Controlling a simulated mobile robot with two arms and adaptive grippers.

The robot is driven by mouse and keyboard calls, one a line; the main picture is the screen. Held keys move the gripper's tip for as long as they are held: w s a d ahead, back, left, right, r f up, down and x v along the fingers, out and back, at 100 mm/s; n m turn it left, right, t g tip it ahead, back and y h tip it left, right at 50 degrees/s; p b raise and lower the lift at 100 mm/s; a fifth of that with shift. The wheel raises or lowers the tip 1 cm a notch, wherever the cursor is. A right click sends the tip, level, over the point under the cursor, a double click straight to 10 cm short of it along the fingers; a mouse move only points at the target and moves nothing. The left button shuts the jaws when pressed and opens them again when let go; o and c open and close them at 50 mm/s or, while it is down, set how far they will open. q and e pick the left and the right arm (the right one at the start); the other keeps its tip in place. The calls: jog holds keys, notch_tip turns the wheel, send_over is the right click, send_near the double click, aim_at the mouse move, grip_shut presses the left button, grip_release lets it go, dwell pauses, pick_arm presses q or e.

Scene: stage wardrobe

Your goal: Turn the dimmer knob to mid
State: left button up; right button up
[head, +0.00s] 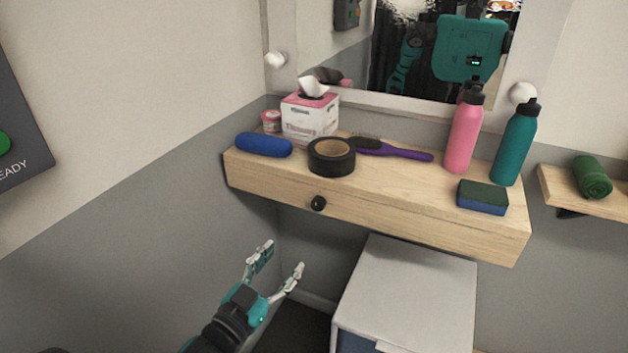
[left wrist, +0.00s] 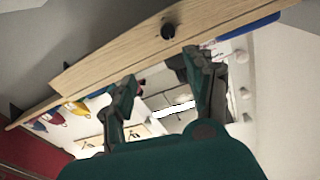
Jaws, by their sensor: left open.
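A small round black knob (head: 318,203) sits on the front face of the wooden shelf (head: 400,213). It also shows in the left wrist view (left wrist: 168,31), near the top middle. My left gripper (head: 276,264) is open and empty, below and to the left of the knob and apart from it. In the left wrist view its two fingers (left wrist: 160,72) are spread below the shelf edge. I cannot make out the knob's pointer or any setting marks. My right gripper is not in view, except that parts of my body show in the mirror.
On the shelf stand a black tape roll (head: 331,157), blue case (head: 264,145), tissue box (head: 310,118), purple brush (head: 395,150), pink bottle (head: 463,135), teal bottle (head: 515,145) and sponge (head: 482,197). A white cabinet (head: 410,290) stands below. A panel (head: 20,125) is at left.

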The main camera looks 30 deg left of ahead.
pick_arm(q)
jog(key=a, duration=0.2)
jog(key=p, duration=0.2)
send_near(316, 207)
jog(key=shift+g+y, duration=0.3)
jog(key=shift+g, duration=0.1)
jog(key=w, duration=0.9)
jog(key=shift+d+r, duration=0.15)
jog(key=shift+r, duration=0.2)
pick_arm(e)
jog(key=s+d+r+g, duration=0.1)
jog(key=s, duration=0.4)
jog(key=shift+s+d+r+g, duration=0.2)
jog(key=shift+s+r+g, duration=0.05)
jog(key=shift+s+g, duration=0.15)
pick_arm(q)
jog(key=shift+c, duration=0.4)
grip_shut()
